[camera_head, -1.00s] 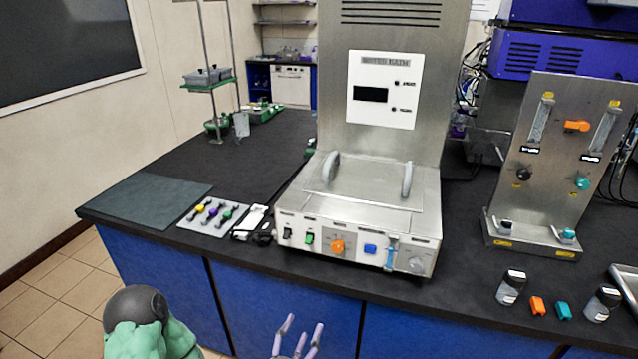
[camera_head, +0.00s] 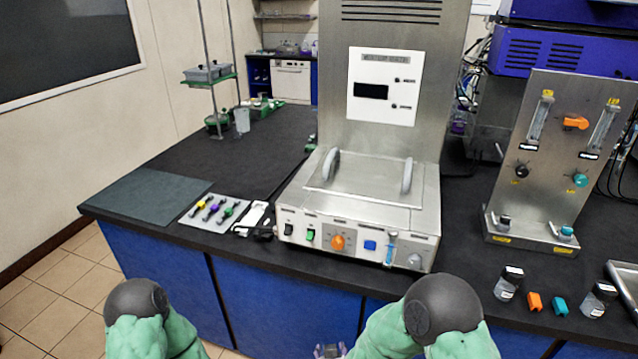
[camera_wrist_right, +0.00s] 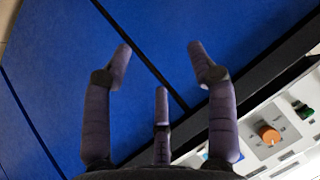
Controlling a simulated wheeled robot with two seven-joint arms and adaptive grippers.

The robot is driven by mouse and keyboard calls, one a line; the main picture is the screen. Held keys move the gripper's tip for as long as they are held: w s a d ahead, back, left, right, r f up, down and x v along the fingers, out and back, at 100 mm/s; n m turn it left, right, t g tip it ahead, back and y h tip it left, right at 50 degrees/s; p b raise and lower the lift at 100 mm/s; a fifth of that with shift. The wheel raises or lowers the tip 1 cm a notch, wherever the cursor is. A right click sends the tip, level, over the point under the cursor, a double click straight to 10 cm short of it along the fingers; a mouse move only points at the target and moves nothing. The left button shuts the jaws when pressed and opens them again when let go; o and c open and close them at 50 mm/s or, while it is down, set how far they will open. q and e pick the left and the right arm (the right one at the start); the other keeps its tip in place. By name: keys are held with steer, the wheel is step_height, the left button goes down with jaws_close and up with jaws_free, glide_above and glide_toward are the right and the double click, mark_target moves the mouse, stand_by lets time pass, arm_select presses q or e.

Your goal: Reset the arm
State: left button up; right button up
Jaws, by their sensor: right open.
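My right gripper (camera_head: 328,351) is at the bottom middle of the head view, in front of the blue cabinet and below the bench edge. In the right wrist view my right gripper (camera_wrist_right: 160,75) has its purple-grey fingers spread apart, with nothing between them. Blue cabinet panels (camera_wrist_right: 215,30) fill most of the space beyond the fingers. My right arm shows at the bottom right of the head view. My left arm shows at the bottom left, but its gripper is out of the picture.
A steel bench unit (camera_head: 362,210) with knobs and switches stands above the cabinet (camera_head: 280,300). A grey tray of small clips (camera_head: 213,213) lies left of it. Bottles (camera_head: 508,284) and orange and teal pieces (camera_head: 560,306) sit right, below a steel flowmeter panel (camera_head: 540,200).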

arm_select(q)
steer(key=shift+r+p, duration=0.45)
steer(key=shift+r, duration=0.1)
arm_select(e)
steer(key=s+d+f+n+g+y, duration=0.1)
steer(key=s+d+f+g+y, duration=0.1)
steer(key=s+f, duration=0.4)
steer(key=s+d+f+n+g+y, duration=0.1)
steer(key=s+d+f+g, duration=0.3)
steer(key=s, duration=0.9)
step_height(320, 180, down, 4)
steer(key=g, duration=0.3)
steer(key=shift+s+d+r+g+y, duration=0.2)
steer(key=shift+s+d+g+y, duration=0.1)
steer(key=shift+y, duration=0.1)
steer(key=shift+w+a, duration=0.1)
